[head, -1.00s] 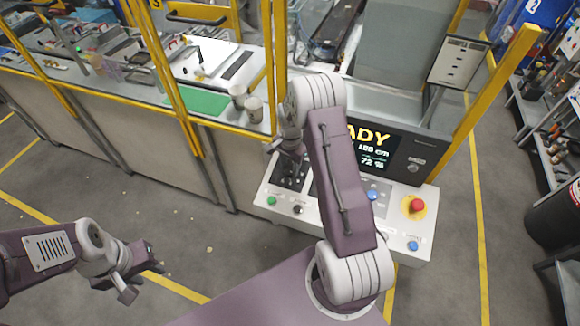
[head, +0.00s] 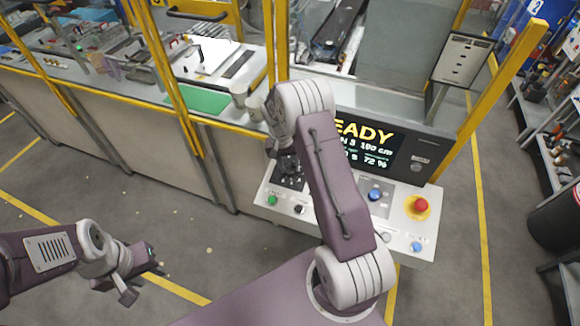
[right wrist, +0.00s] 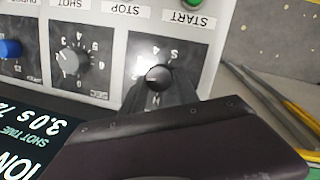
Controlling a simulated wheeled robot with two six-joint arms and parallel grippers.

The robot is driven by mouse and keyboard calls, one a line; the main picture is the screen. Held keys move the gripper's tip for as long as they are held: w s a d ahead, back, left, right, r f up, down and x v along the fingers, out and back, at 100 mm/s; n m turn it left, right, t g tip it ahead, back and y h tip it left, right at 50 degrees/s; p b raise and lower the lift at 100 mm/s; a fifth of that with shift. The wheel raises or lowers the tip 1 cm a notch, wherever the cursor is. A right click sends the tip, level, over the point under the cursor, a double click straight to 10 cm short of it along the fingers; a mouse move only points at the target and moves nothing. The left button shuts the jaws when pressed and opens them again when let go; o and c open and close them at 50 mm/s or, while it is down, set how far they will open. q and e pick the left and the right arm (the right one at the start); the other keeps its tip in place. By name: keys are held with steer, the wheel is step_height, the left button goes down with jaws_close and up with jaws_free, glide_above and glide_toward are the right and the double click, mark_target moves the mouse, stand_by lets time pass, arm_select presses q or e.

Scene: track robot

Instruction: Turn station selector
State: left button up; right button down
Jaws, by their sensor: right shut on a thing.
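My right gripper (head: 286,166) is over the left part of the white control panel (head: 342,221). The knob's lower part is hidden by the fingers. A second, grey knob (right wrist: 72,60) on a numbered plate marked SEC is beside it, untouched. My left gripper (head: 140,277) is open and empty above the floor at the lower left.
The display (head: 372,147) reads READY, partly covered by my right arm. A red button (head: 421,205) and blue buttons (head: 375,194) are on the panel. A green START button (right wrist: 193,3) is close to the gripped knob. Yellow guard posts stand behind.

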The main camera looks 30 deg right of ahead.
steer(key=n, duration=0.2)
steer(key=n+h, duration=0.1)
steer(key=shift+s+a+f+n+b, duration=0.1)
steer(key=shift+a+f+n+b, duration=0.1)
steer(key=shift+n+b, duration=0.2)
steer(key=n, duration=0.3)
steer(key=shift+a+h+b, duration=0.1)
steer(key=shift+h+b, duration=0.2)
steer(key=shift+b, duration=0.05)
steer(key=n, duration=0.2)
steer(key=n+h+b, duration=0.1)
steer(key=n, duration=0.2)
steer(key=shift+s+a+f+n+t, duration=0.1)
steer(key=shift+s+n+t, duration=0.05)
steer(key=shift+n+t, duration=0.15)
steer(key=shift+n+t+h+b, duration=0.3)
steer(key=shift+n, duration=1.1)
steer(key=c, duration=0.9)
jaws_free()
